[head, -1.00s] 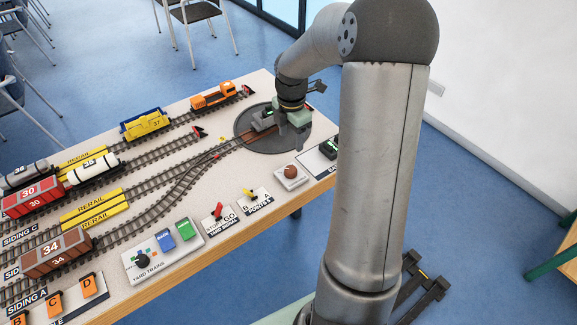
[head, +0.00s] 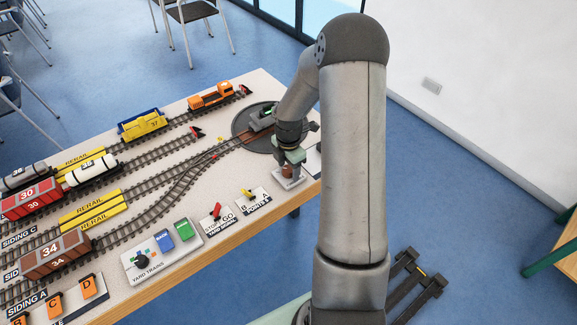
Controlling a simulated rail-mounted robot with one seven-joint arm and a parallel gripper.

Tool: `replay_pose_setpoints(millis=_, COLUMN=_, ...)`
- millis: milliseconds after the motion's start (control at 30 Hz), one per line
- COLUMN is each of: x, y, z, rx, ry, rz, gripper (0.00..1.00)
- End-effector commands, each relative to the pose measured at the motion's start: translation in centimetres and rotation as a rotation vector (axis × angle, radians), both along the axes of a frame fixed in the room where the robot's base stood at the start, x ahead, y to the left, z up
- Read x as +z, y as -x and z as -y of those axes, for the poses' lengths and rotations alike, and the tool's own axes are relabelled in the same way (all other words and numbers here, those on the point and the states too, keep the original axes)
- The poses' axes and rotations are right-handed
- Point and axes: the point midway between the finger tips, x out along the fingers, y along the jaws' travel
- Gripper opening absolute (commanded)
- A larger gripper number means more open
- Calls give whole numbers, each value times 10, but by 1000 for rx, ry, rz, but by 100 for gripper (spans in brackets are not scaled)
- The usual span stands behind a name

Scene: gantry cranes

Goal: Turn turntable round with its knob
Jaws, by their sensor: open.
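The turntable (head: 243,132) is a dark round disc at the far right of the table, with a brown track across it. A small grey and green vehicle (head: 262,117) stands on it. The brown round knob (head: 287,171) sits on a small white plate (head: 283,184) at the near side of the turntable. My gripper (head: 289,168) points down right at the knob, with its jaws open. The fingers partly cover the knob, and I cannot tell whether they touch it. My arm hides the turntable's right side.
A points lever panel (head: 254,201), a stop/go lever panel (head: 218,217) and a yard trains panel (head: 163,250) line the near table edge left of the knob. An orange locomotive (head: 210,97) and yellow wagon (head: 143,126) stand on the far tracks.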

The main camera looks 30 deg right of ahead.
Motion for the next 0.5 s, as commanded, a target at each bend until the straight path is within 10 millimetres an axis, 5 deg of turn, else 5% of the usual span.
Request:
replay_pose_setpoints(millis=67, x=0, y=0, z=0, rx=0, ry=0, rz=0, gripper=59)
replay_pose_setpoints(millis=233, x=0, y=0, z=0, rx=0, ry=0, rz=0, gripper=14)
replay_pose_setpoints(millis=500, x=0, y=0, z=0, rx=-15, ry=0, rz=0, gripper=14)
